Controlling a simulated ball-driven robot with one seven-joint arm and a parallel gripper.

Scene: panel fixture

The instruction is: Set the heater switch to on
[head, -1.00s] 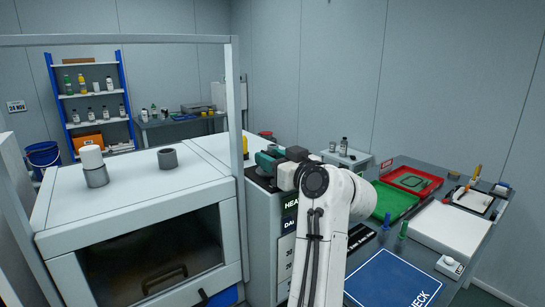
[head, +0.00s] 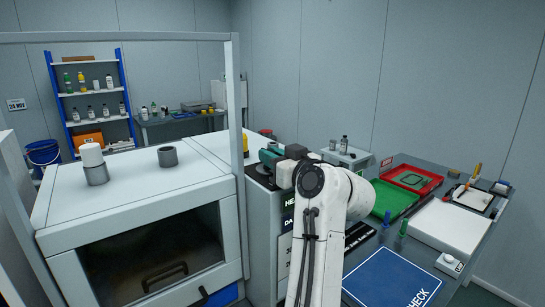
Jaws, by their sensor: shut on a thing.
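The grey-white heater cabinet (head: 284,258) stands at the centre, right of the fume hood. Part of its dark label (head: 289,201) shows, cut off by my white arm. The heater switch itself is not visible, so its setting cannot be read. My arm rises from the bottom centre and bends at a joint in front of the cabinet's right side. My gripper is hidden behind the arm.
A teal and dark device (head: 269,158) sits on top of the cabinet. The fume hood (head: 130,195) fills the left. At the right, a bench holds a red tray (head: 432,186), a green tray (head: 397,216) and a blue mat (head: 393,280).

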